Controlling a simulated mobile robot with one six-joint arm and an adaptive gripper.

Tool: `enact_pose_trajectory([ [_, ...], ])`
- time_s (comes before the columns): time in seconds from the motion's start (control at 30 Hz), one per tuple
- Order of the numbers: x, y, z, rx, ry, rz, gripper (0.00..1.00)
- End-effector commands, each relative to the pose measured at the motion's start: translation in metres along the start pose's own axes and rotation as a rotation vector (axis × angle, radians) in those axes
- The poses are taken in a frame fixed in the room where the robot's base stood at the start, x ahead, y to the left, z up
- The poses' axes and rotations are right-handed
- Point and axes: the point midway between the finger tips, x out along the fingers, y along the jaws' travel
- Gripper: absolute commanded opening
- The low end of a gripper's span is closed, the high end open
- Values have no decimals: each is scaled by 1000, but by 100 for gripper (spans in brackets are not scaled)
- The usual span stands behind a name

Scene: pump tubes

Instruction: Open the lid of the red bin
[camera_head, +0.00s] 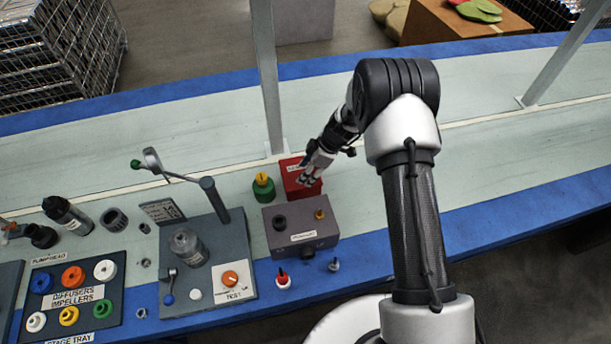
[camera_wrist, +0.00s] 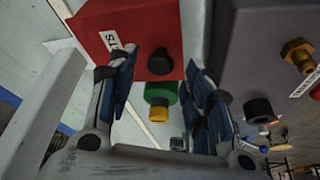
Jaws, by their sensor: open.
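The red bin (camera_head: 290,172) stands on the bench behind the grey box, partly covered by my gripper (camera_head: 310,179). In the wrist view the red bin (camera_wrist: 125,28) fills the top middle, with a white label and a black knob (camera_wrist: 159,62) on it. My gripper (camera_wrist: 160,80) is open there, with one finger on each side of the knob. The fingers look apart from the knob, and nothing is held. The lid's seam is not clear, and I see no gap into the bin.
A grey box (camera_head: 283,242) with knobs stands just in front of the bin. A green container with a yellow top (camera_head: 263,186) stands beside it at left. A metal post (camera_head: 266,80) rises behind. The bench right of my arm is clear.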

Motion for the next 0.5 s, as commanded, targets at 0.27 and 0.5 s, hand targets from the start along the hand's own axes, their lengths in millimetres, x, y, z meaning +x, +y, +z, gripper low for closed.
enact_pose_trajectory([
  [0.27, 19, 1, 0, 1, 1, 1, 46],
  [0.5, 19, 0, 0, 1, 1, 1, 46],
])
